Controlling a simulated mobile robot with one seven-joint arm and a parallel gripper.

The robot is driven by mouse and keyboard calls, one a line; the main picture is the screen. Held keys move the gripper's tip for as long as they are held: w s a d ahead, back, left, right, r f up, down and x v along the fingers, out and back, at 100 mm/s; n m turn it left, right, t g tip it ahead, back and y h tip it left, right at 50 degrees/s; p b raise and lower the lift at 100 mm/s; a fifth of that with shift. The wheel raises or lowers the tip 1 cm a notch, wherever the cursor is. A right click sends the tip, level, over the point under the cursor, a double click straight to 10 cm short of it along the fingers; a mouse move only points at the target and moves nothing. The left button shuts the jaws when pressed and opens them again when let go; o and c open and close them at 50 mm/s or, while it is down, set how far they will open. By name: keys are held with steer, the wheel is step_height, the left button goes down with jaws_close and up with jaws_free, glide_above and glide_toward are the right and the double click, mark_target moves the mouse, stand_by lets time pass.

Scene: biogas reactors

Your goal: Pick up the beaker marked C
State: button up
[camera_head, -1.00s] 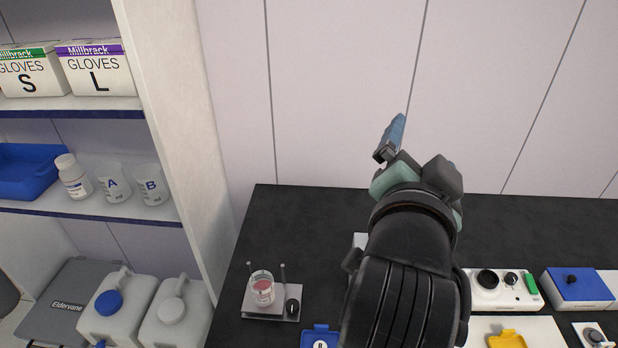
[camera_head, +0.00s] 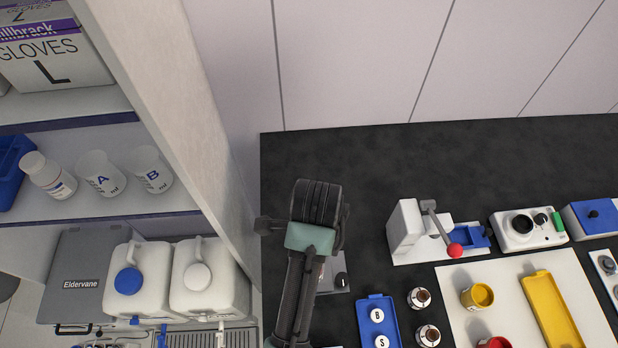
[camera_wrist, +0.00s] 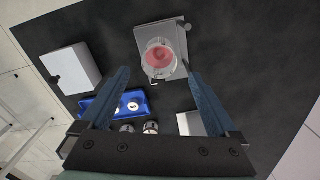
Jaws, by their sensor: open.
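A clear beaker (camera_wrist: 158,59) with reddish contents stands on a small grey plate (camera_wrist: 181,39) on the black bench, seen in the wrist view. I cannot read a letter on it. My gripper (camera_wrist: 158,80) is open above the bench; its two blue fingers are spread to either side of the beaker's near edge in the picture, with nothing held. In the head view my arm hides the beaker, and only part of the grey plate (camera_head: 335,278) shows. The other beakers, marked A (camera_head: 102,178) and B (camera_head: 151,173), stand on the shelf at left.
A blue tray (camera_head: 376,322) with round pieces marked B and S lies right of my arm. Small jars (camera_head: 419,298), a lever press (camera_head: 405,228) with a red knob and a white mat (camera_head: 515,283) are further right. The bench's back strip is clear.

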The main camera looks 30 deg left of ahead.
step_height(320, 180, down, 9)
steer(key=shift+s+a+p, duration=0.15)
steer(key=shift+p, duration=0.6)
jaws_close()
